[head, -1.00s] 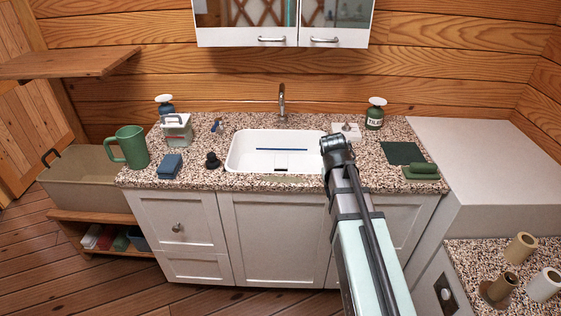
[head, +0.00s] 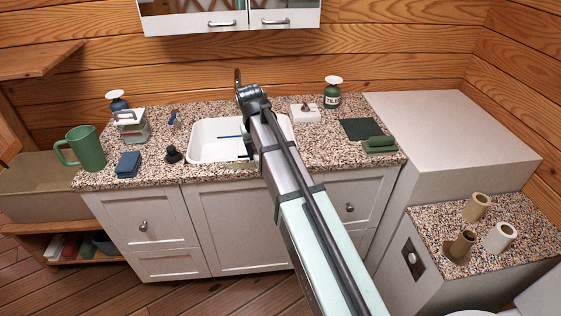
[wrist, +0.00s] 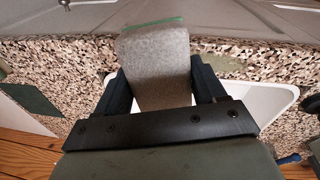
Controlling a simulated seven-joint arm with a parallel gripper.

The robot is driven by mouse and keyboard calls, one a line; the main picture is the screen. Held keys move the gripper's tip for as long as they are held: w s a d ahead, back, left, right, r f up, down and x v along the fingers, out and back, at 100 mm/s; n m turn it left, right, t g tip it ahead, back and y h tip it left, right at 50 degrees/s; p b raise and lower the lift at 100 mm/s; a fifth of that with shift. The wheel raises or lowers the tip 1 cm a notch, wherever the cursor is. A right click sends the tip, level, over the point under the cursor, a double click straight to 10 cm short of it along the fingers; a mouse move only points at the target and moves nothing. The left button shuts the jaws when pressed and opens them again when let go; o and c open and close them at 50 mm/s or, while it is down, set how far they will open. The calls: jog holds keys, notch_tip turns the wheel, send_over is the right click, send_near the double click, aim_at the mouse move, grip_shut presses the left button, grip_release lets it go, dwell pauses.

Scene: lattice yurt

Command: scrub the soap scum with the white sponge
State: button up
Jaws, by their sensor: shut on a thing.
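The sponge (wrist: 160,70) shows pale grey-beige with a thin green far edge in the wrist view. My gripper (wrist: 158,82) is shut on it, with a dark finger on each side. The sponge hangs over the front rim of the white sink (wrist: 262,98); I cannot tell whether it touches the counter. A pale greenish patch, apparently the soap scum (wrist: 232,68), lies on the speckled counter strip beside the sponge.
Left of the sink (head: 205,150) are a black stopper (head: 173,155), a blue sponge (head: 128,165) and a green mug (head: 86,148). Right of it are a white soap dish (head: 306,113), a soap bottle (head: 332,96), a dark green cloth (head: 361,129) and a green scrubber (head: 380,145).

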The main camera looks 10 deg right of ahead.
jog(key=w+a+r+n, duration=0.1)
jog(key=a+n, duration=0.2)
jog(key=n, duration=0.5)
jog(key=w+a+r+n+g+y, duration=0.1)
jog(key=w+a+n, duration=0.1)
jog(key=n, duration=0.6)
jog(key=shift+w+a, duration=0.25)
jog(key=shift+a, duration=0.6)
jog(key=shift+f, duration=3.25)
jog(key=shift+f, duration=0.55)
jog(key=shift+d, duration=0.1)
